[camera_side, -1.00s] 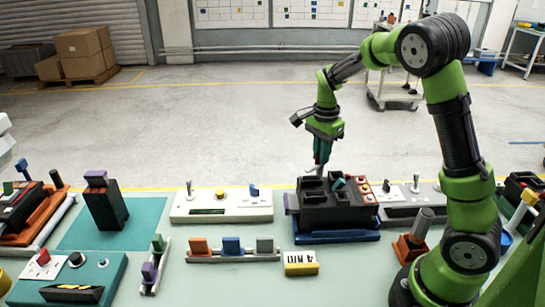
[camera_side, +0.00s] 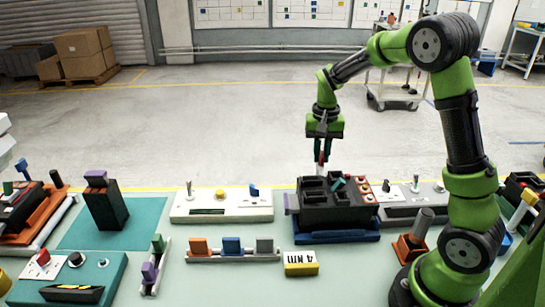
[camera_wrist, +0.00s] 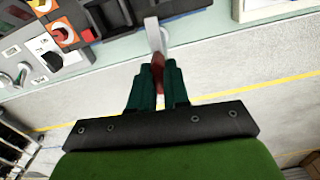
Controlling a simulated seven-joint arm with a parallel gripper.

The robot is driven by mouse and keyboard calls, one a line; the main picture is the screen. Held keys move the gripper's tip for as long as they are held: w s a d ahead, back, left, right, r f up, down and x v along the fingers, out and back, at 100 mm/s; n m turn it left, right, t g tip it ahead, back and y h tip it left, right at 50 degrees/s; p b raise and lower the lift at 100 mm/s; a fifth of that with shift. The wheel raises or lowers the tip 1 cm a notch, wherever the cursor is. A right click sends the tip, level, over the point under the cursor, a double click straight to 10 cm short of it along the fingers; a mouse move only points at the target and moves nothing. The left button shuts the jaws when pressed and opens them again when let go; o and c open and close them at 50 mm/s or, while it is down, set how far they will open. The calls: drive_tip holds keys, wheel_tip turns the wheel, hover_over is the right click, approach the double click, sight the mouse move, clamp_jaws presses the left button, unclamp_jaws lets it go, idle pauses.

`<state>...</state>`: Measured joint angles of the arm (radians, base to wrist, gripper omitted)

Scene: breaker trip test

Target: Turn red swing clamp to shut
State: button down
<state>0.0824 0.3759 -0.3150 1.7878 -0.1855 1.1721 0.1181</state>
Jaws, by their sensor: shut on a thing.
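My gripper (camera_side: 321,163) points down behind the black fixture box at the back of the bench. It is shut on the red swing clamp, whose red part (camera_side: 322,157) shows between the fingers in the side view. In the wrist view the teal fingertips (camera_wrist: 158,75) close around the red clamp (camera_wrist: 158,66), and a pale grey bar (camera_wrist: 154,34) reaches from it toward the bench. The clamp's mount is hidden behind the black box in the side view, so its angle is hard to tell.
The black fixture box (camera_side: 335,214) on its blue base stands just in front of my gripper. A pale panel with a lever and knobs (camera_side: 222,214) is to its left, and a grey panel with levers (camera_side: 400,212) to its right. Open floor lies behind the bench.

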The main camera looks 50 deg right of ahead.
sight(319, 168)
drive_tip(key=shift+n, duration=0.7)
drive_tip(key=c, duration=1.1)
unclamp_jaws()
wheel_tip(319, 168, up, 17)
drive_tip(key=s+a+f+n+t+y, duration=0.1)
drive_tip(key=s+a+f+n+t, duration=0.1)
drive_tip(key=s+a, duration=0.5)
drive_tip(key=s+a+f+n+t+y, duration=0.1)
drive_tip(key=s+a+f+n+t, duration=0.1)
drive_tip(key=s+a+t, duration=0.3)
drive_tip(key=s+a, duration=0.3)
drive_tip(key=a, duration=0.2)
drive_tip(key=shift+f+n, duration=0.25)
drive_tip(key=shift+n, duration=0.15)
